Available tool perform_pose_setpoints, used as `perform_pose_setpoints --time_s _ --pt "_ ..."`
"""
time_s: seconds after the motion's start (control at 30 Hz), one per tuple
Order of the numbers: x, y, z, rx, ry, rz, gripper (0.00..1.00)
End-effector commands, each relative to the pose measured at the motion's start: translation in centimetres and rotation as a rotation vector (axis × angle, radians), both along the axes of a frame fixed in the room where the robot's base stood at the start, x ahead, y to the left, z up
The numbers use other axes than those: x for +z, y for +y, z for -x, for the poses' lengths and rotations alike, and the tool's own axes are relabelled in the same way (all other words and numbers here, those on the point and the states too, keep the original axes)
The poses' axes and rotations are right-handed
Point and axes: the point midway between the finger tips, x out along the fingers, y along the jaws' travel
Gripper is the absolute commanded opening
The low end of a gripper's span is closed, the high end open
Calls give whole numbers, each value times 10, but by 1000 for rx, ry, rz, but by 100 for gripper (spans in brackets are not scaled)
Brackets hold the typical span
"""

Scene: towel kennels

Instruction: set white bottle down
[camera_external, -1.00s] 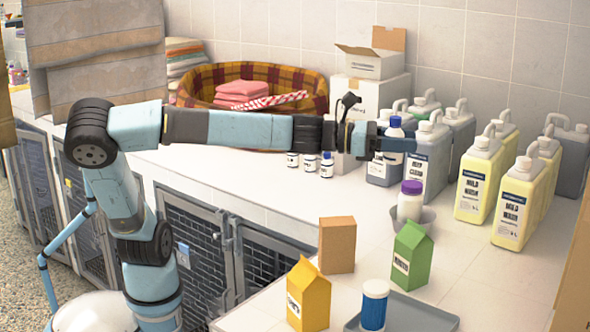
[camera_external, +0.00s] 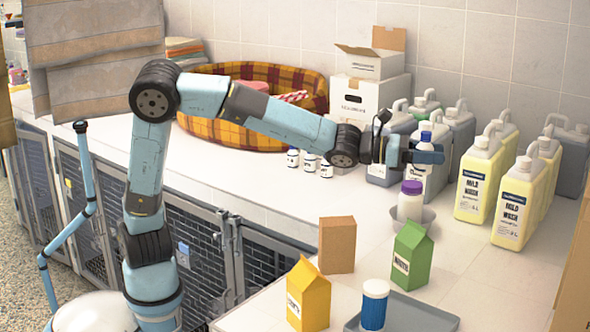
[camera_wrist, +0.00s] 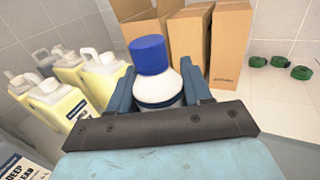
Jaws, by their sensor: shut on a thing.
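My gripper (camera_external: 428,154) is shut on a white bottle (camera_external: 425,138) with a blue cap, in front of the grey jugs at the back of the counter. In the wrist view the bottle (camera_wrist: 155,84) sits between the two fingers of my gripper (camera_wrist: 158,90), its cap above them and its lower part hidden. The bottle looks about upright in the external view. I cannot tell whether its base touches the counter (camera_external: 460,260).
Grey jugs (camera_external: 461,130) and yellow jugs (camera_external: 478,180) crowd the back right. A purple-capped white bottle (camera_external: 410,205) stands in a grey bowl (camera_external: 428,216) nearby. Cartons (camera_external: 411,255) and a grey tray (camera_external: 420,318) are at the front. Bare counter lies right of the bowl.

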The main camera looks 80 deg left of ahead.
Motion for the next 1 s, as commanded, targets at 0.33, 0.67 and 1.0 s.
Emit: perform_pose_setpoints --time_s 0.33,0.67,1.0 --pt "26 23 -5 -16 -3 4 16" --pt "56 38 -2 -31 -3 3 16" --pt "90 50 6 -43 -2 1 16"
